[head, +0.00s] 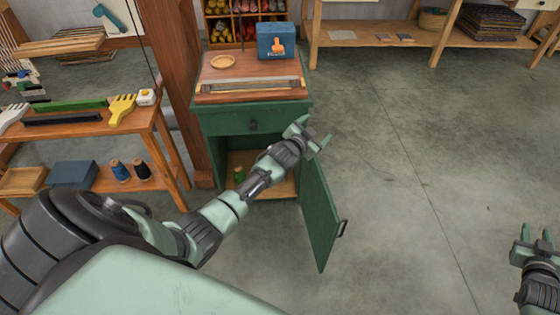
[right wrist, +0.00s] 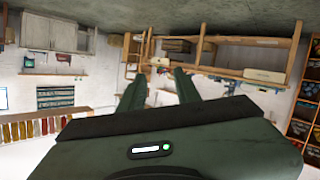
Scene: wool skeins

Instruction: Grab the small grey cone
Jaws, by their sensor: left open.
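I cannot make out a small grey cone in either view. A green cabinet (head: 212,124) stands in the middle of the head view with its door (head: 318,215) swung open. A small green item (head: 239,174) stands inside on the cabinet floor; part of the interior is hidden by my left arm. My left gripper (head: 314,138) is open and empty, in front of the cabinet near the top of the door. My right gripper (head: 535,240) is open and empty over bare floor at the right edge. Its spread fingers also show in the right wrist view (right wrist: 160,88).
On the cabinet top are a wooden dish (head: 222,62), a blue box (head: 277,41) and a framed tray (head: 250,86). A wooden shelf at left holds combs, a blue spool (head: 120,170) and a dark spool (head: 142,169). The floor at right is clear.

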